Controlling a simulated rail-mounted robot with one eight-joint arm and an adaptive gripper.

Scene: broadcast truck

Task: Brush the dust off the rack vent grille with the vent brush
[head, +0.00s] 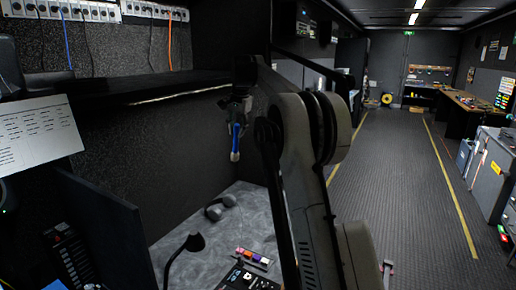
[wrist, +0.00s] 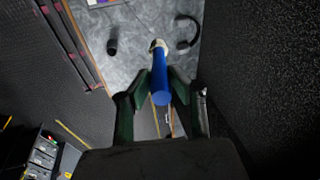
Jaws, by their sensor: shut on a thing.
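My gripper (head: 238,112) is shut on the vent brush (head: 236,138), which has a blue handle and hangs tip down above the grey desk. In the wrist view my gripper (wrist: 160,82) has a finger on each side of the blue brush (wrist: 160,68), and its pale tip points away from the camera, over the desk. The brush touches nothing but the fingers. I cannot clearly identify the rack vent grille or any dust in either view.
A dark shelf (head: 125,97) runs along the wall, left of the gripper. The aisle floor (head: 390,170) at right is clear.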

